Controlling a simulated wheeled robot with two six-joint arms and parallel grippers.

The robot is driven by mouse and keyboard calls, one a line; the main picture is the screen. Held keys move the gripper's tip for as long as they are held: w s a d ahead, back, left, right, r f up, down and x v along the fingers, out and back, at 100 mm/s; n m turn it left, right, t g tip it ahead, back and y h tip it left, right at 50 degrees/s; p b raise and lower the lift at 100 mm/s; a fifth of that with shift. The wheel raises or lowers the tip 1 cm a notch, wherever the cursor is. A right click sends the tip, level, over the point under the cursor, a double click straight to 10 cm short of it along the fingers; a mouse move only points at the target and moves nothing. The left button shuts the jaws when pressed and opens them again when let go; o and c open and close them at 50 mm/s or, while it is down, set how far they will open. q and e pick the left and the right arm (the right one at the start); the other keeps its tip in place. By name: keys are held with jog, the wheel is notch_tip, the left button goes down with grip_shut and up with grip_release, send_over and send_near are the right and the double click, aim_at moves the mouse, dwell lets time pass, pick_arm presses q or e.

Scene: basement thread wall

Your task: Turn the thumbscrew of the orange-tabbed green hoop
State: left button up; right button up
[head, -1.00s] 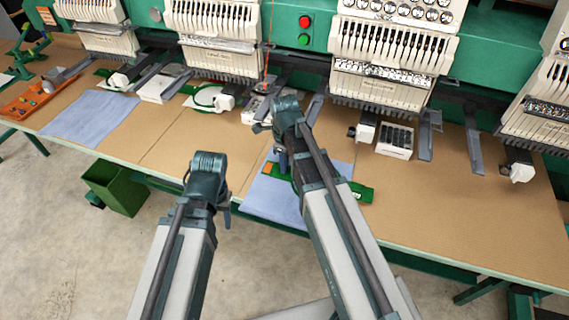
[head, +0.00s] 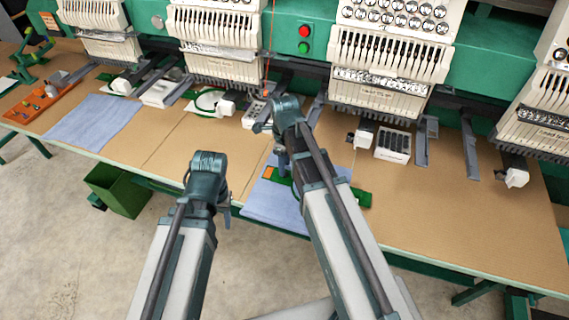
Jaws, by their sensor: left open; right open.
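The green hoop (head: 361,197) lies on a blue cloth (head: 262,204) at the front of the table, partly covered by my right arm. Its orange tab (head: 270,173) shows at the left end, beside my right gripper. My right gripper (head: 283,171) points down over the hoop near that tab and is open. Whether it touches the hoop or its thumbscrew cannot be told; the thumbscrew is not discernible. My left gripper (head: 226,214) is open, points down left of the cloth near the table's front edge, and is mostly hidden behind its own wrist.
Embroidery machine heads (head: 390,60) line the back of the table. Another green hoop (head: 205,102) lies back left. A white box with dark slots (head: 393,146) stands to the right. An orange tray (head: 43,101) is far left, a green bin (head: 116,190) on the floor. The brown tabletop (head: 470,215) is clear at right.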

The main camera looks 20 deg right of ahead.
notch_tip(320, 180, up, 11)
jog(key=p, duration=1)
jog(key=shift+r, duration=0.15)
jog(key=s+a+n, duration=0.3)
jog(key=s+n, duration=0.2)
jog(key=n, duration=0.4)
jog(key=s+a+f+n+b, duration=0.1)
jog(key=s+a+n, duration=0.3)
jog(key=n, duration=0.6)
jog(key=s+a+f+n+h+b, duration=0.1)
jog(key=s+a+n, duration=0.2)
jog(key=n, duration=0.6)
jog(key=s, duration=0.2)
jog(key=shift+s+a+f+n, duration=0.25)
jog(key=shift+s+a+n, duration=0.05)
jog(key=shift+s+n, duration=0.1)
